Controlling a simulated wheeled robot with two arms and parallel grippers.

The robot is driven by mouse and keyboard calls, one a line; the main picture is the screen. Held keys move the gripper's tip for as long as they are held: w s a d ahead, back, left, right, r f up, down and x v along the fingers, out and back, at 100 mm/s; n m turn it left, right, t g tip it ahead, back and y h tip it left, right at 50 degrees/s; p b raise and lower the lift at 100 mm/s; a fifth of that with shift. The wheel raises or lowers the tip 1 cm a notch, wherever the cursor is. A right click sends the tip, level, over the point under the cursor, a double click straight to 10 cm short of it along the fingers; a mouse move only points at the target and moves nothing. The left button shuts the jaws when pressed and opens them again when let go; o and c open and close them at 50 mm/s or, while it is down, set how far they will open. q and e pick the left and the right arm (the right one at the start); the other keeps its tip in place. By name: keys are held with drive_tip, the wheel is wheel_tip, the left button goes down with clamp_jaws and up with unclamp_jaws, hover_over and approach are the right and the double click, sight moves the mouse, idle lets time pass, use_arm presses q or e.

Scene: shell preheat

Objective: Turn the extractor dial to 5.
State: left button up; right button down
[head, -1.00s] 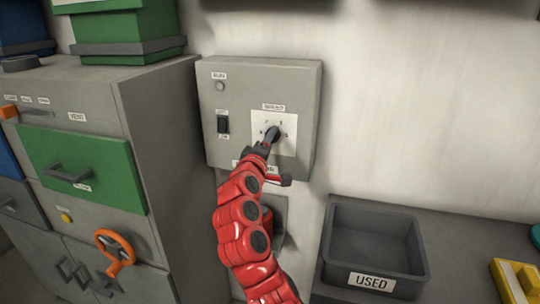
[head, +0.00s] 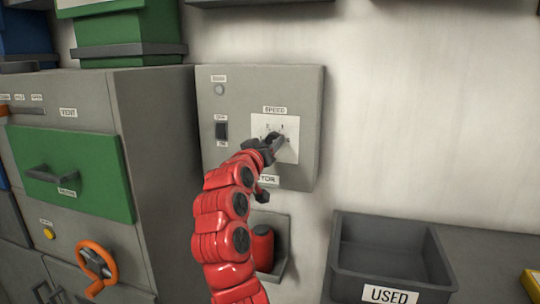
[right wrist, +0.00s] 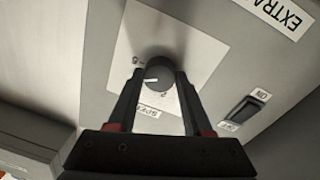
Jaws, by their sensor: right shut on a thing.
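The extractor panel is a grey wall box (head: 300,85) with a white plate (head: 289,124) under a SPEED label. The dial is a dark round knob (right wrist: 158,72) on that plate, with a white pointer mark on its face. My right gripper (right wrist: 157,88) is shut on the dial, one finger on each side. In the head view, my right gripper (head: 272,144) covers most of the dial. The scale numbers are mostly hidden or too small to read, so I cannot tell the dial's setting. My left gripper is not in view.
A black rocker switch (head: 222,131) and a small round button (head: 219,90) sit left of the dial. A red cylinder (head: 263,250) stands in a recess below the box. A grey USED bin (head: 341,262) is at right, a cabinet with a green drawer (head: 100,160) at left.

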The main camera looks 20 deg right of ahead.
drive_tip(key=shift+m+b, duration=1.3)
drive_tip(key=shift+m, duration=1.6)
drive_tip(key=shift+c, duration=1.6)
unclamp_jaws()
drive_tip(key=shift+a, duration=0.1)
drive_tip(key=p+v, duration=0.2)
drive_tip(key=v, duration=1.5)
drive_tip(key=shift+r, duration=0.25)
drive_tip(key=shift+a, duration=0.15)
